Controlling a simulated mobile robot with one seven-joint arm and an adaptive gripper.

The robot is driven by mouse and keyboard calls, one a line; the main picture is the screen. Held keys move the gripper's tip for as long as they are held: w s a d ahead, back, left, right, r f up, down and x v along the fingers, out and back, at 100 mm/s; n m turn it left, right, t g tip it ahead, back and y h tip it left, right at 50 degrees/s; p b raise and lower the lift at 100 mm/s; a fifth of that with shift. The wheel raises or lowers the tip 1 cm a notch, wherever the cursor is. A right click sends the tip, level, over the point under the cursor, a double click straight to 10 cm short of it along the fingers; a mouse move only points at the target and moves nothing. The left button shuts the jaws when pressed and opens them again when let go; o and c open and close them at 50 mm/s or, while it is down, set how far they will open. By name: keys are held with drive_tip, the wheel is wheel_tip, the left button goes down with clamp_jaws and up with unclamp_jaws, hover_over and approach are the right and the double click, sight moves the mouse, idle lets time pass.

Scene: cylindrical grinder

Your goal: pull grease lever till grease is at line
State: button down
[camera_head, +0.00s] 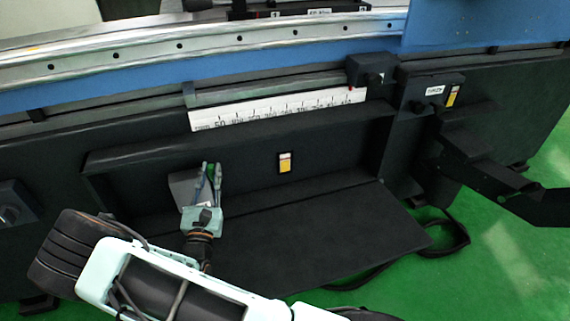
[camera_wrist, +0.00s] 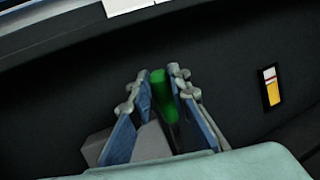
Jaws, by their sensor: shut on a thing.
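My gripper (camera_head: 210,172) reaches into the dark recess of the machine and also shows in the wrist view (camera_wrist: 161,82). Its blue fingers are closed around a green-tipped lever (camera_wrist: 160,88), which stands between the fingertips. A grey block (camera_head: 184,186) sits just left of my fingers, and its lower part shows behind them in the wrist view. A grease gauge (camera_head: 285,163) is on the back wall, right of my gripper. In the wrist view the gauge (camera_wrist: 270,88) shows yellow in its lower part, pale above, with a small reddish mark near the top.
A white ruler strip (camera_head: 278,109) runs above the recess. A dark shelf (camera_head: 330,235) slopes out below it. A black box with a knob (camera_head: 371,70) and a second yellow gauge (camera_head: 452,96) sit at the upper right. Green floor lies in front, with a black cable.

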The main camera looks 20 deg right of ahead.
drive_tip(key=shift+s+f+t+b, duration=0.4)
drive_tip(key=shift+s+f+b, duration=0.15)
drive_tip(key=shift+b, duration=0.25)
drive_tip(key=shift+s+m+t+b, duration=0.3)
drive_tip(key=shift+s+b, duration=0.1)
drive_tip(key=shift+f, duration=0.1)
drive_tip(key=c, duration=1.8)
unclamp_jaws()
drive_tip(key=shift+s+h, duration=0.15)
drive_tip(key=shift+h, duration=0.25)
